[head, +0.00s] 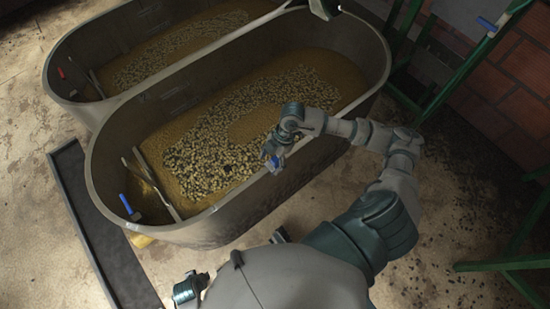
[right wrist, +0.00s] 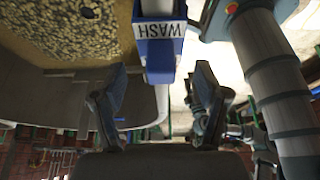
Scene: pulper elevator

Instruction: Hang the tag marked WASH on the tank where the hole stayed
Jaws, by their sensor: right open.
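The far tank (head: 75,52) also holds beans and liquid. My left gripper is not clearly visible.
A blue-handled tool (head: 128,205) leans at the near tank's left end, beside pale sticks (head: 145,172). Red (head: 61,73) and blue (head: 73,93) pieces sit at the far tank's left end. A dark floor channel (head: 95,235) runs left. Green frames (head: 425,85) stand right.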

